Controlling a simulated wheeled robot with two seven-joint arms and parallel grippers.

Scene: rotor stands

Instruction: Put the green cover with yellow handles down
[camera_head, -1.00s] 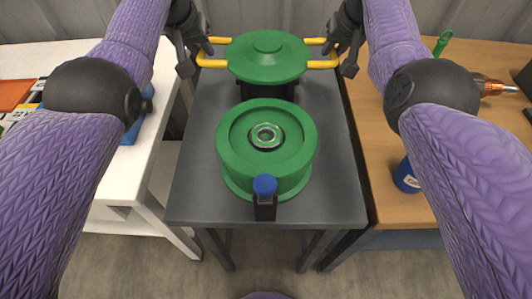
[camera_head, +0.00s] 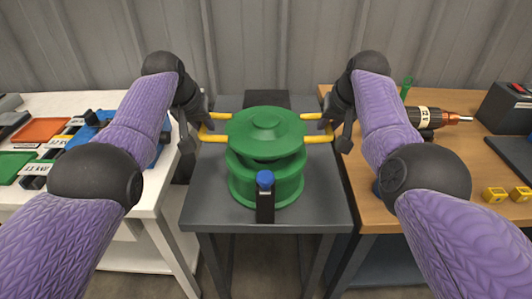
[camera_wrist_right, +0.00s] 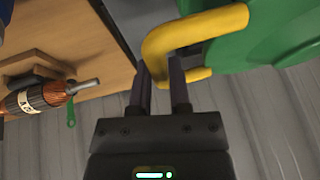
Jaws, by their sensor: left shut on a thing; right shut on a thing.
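The green cover (camera_head: 266,133) has a yellow handle on each side. It is level above the green round housing (camera_head: 265,187) and hides the housing's open top. I cannot tell whether the two touch. My left gripper (camera_head: 203,131) is shut on the left yellow handle (camera_head: 219,138). My right gripper (camera_head: 327,127) is shut on the right yellow handle (camera_head: 312,138). In the right wrist view, the fingers (camera_wrist_right: 164,90) are at the yellow handle (camera_wrist_right: 205,30), with the green cover (camera_wrist_right: 285,35) beyond.
The housing stands on a dark grey table (camera_head: 320,205), with a blue-capped post (camera_head: 265,190) in front. A white table (camera_head: 90,225) with trays is on the left.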

